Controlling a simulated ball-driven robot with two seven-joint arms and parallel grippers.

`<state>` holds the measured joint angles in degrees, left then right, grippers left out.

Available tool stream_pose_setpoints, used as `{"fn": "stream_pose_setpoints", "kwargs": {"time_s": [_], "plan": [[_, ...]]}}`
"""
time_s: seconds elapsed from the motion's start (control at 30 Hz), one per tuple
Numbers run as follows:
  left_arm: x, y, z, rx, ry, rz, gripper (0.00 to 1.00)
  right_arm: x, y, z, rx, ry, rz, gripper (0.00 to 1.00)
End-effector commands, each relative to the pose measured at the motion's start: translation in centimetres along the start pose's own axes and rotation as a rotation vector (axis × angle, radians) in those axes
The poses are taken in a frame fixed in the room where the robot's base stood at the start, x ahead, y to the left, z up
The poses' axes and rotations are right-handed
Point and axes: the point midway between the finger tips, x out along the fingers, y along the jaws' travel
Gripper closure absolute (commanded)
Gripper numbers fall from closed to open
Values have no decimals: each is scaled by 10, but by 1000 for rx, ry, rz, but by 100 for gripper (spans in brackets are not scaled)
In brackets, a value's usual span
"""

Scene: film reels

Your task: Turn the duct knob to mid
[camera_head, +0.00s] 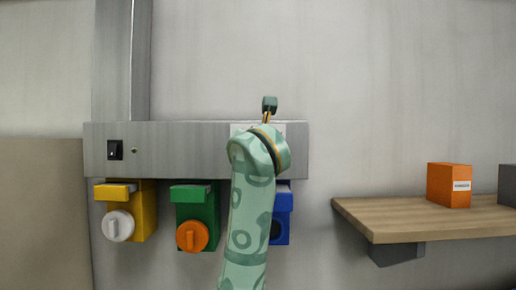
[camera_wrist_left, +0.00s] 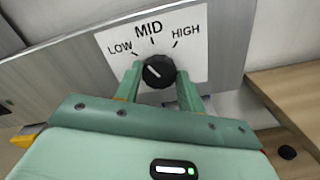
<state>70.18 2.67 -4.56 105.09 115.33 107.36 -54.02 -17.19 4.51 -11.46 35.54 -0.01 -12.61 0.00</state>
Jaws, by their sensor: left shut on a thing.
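The duct knob (camera_wrist_left: 158,71) is a round black dial with a white pointer line, in the left wrist view. It sits on a white label (camera_wrist_left: 190,43) printed LOW, MID and HIGH. The pointer slants up and left, toward the LOW side of MID. My left gripper (camera_wrist_left: 160,72) is shut on the knob, with one green finger on each side of it. In the head view my left arm stands in front of the panel and hides the knob. My right gripper is in neither view.
The knob's metal panel (camera_head: 190,140) has a black switch (camera_head: 115,150) at its left. Below hang yellow (camera_head: 144,220), green (camera_head: 210,207) and blue (camera_head: 283,215) units. At the right, a wooden shelf (camera_head: 390,218) holds an orange box (camera_head: 447,185).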

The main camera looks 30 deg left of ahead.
Motion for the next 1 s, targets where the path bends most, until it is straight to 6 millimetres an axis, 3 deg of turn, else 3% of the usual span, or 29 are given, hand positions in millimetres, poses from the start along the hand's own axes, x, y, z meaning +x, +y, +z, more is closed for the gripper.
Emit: {"fn": "stream_pose_setpoints", "kwargs": {"time_s": [0.5,1.0], "plan": [[0,-1,2,392,-2,0,84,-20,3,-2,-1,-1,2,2],[0,-2,0,516,-3,0,84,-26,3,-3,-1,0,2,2]]}}
